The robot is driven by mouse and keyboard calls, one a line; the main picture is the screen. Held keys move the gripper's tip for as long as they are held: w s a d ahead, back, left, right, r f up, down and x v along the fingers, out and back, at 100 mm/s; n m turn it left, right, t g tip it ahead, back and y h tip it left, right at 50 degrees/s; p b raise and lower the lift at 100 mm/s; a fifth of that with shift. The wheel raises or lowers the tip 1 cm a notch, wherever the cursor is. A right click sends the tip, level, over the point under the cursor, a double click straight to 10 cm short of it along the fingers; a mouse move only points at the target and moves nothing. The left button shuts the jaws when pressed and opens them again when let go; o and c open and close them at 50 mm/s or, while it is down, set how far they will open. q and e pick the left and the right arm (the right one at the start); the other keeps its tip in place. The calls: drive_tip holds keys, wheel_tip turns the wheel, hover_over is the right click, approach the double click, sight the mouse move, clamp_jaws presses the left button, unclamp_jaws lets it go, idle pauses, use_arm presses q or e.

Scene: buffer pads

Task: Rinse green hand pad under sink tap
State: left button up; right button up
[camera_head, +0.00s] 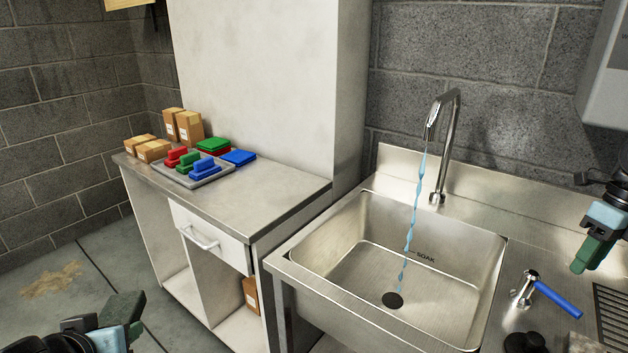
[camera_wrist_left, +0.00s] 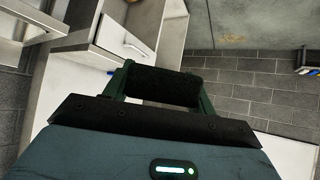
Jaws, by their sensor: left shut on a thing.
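A green hand pad (camera_head: 187,162) with a raised handle sits on the grey tray (camera_head: 214,178) at the left, between a red and a blue one. The steel sink (camera_head: 330,222) is in the middle, and water runs from its tap (camera_head: 451,145) down to the drain. My left gripper (camera_head: 122,310) is low at the left, away from tray and sink. In the left wrist view it is shut on a dark, rough-looking bar (camera_wrist_left: 165,87) that I cannot identify. My right gripper (camera_head: 586,258) points down at the right edge; I cannot tell its opening.
Flat green pads (camera_head: 213,145) and blue pads (camera_head: 239,157) lie behind the tray, with small cardboard boxes (camera_head: 189,126) near them. The counter front (camera_head: 265,200) is clear. A blue-handled lever (camera_head: 558,299) stands right of the sink, beside a drain grate (camera_head: 610,312).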

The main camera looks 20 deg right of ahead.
use_arm(q)
drive_tip(key=shift+r, duration=0.65)
use_arm(e)
drive_tip(key=r, duration=0.4)
drive_tip(key=shift+d, duration=0.4)
